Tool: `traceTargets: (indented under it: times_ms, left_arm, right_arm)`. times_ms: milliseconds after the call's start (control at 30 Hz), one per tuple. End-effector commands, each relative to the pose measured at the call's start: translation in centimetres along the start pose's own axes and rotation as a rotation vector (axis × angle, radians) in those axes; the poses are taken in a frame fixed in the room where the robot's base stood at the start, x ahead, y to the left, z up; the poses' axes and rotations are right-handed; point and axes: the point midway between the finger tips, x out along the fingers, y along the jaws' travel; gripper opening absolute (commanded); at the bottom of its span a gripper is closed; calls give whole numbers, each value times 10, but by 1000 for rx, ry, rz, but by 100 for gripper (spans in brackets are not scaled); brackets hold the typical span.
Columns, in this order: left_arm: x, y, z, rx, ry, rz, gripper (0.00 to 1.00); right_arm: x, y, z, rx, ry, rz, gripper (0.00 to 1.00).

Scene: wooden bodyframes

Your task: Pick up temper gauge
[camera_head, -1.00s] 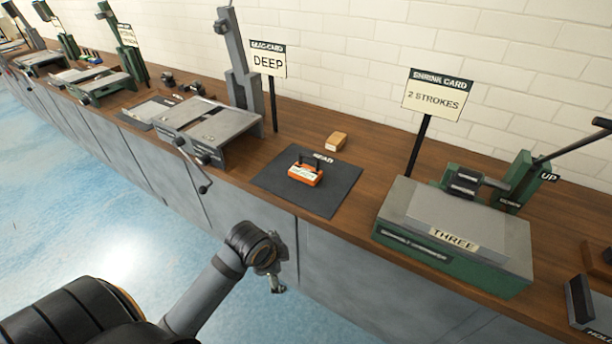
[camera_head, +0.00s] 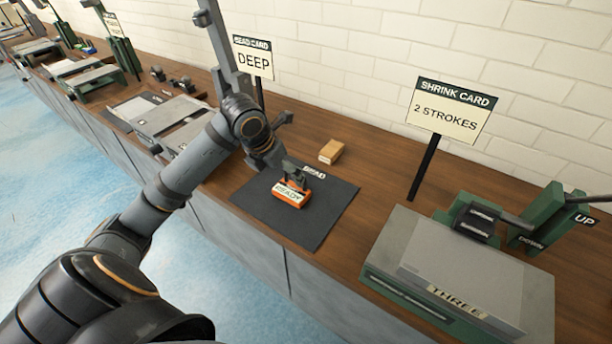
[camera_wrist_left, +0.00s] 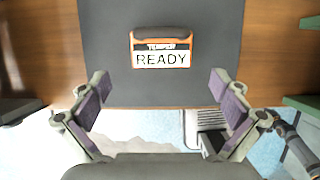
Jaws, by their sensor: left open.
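The temper gauge (camera_head: 290,194) is a small orange block with a dark handle and a white label reading READY. It lies on the dark mat (camera_head: 322,222) on the wooden bench. In the left wrist view the gauge (camera_wrist_left: 161,52) is ahead of the fingers, roughly centred between them, and its label also reads TEMPER. My left gripper (camera_head: 289,172) is just above and behind the gauge in the head view, partly covering its handle. In the wrist view the left gripper (camera_wrist_left: 162,100) has its fingers spread wide with nothing between them. My right gripper is not in view.
A wooden block (camera_head: 331,152) sits behind the mat. A green and grey machine (camera_head: 455,275) marked THREE stands at the right, with a SHRINK CARD sign (camera_head: 452,110) behind it. A grey machine (camera_head: 165,120) stands to the left. The mat around the gauge is bare.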

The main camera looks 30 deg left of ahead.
Motion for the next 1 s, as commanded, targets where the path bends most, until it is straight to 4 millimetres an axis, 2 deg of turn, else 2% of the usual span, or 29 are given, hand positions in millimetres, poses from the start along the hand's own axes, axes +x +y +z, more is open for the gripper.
traceTargets:
  times_ms: [67,133,333,433,533,667,733,900,1000]
  left_arm:
    - [-1,0,0,9,1,1,100]
    - [0,0,0,10,1,0,100]
    - [30,-2,-1,5,2,-6,100]
    - [45,-1,0,6,1,-4,100]
    - [52,-1,0,7,1,-2,100]
    - [55,0,0,7,1,0,100]
    - [64,-2,-1,5,2,-4,100]
    - [94,-3,-3,4,2,-4,100]
    - [102,-2,-2,5,1,-2,100]
  right_arm:
    - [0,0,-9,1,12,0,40]
    - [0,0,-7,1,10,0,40]
    - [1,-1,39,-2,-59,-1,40]
    - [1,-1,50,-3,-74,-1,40]
    - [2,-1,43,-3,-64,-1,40]
    - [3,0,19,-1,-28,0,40]
    - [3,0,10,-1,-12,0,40]
    - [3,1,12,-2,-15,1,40]
    - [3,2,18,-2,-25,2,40]
